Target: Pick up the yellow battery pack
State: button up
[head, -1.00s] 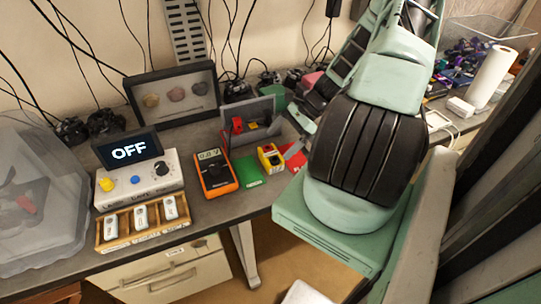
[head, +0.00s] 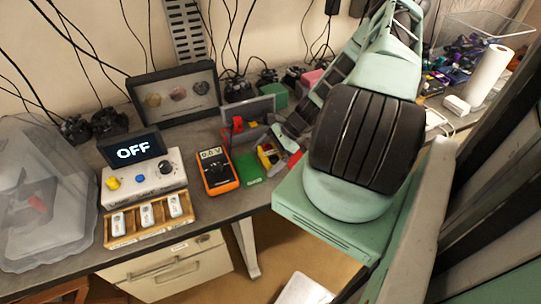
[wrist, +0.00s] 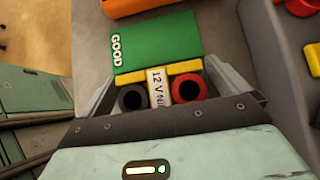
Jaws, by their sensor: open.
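The yellow battery pack (head: 264,156) sits on the bench beside a green mat (head: 250,167), partly hidden by my gripper in the head view. In the wrist view the pack (wrist: 184,68) shows a white "12 V" label, a black round terminal and a red one. My gripper (wrist: 168,78) is open, with one finger on each side of the pack. I cannot tell whether the fingers touch it. The green mat, marked "GOOD", also shows just beyond the pack in the wrist view (wrist: 165,42).
An orange multimeter (head: 216,172) stands left of the green mat. A grey holder (head: 262,110) with red and yellow items is close behind the pack. A control box (head: 146,183) with an "OFF" display and a wooden tray (head: 150,236) are further left. A red patch (head: 295,158) shows by my arm.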

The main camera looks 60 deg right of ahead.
jog(key=c, duration=1.1)
jog(key=shift+r, duration=0.15)
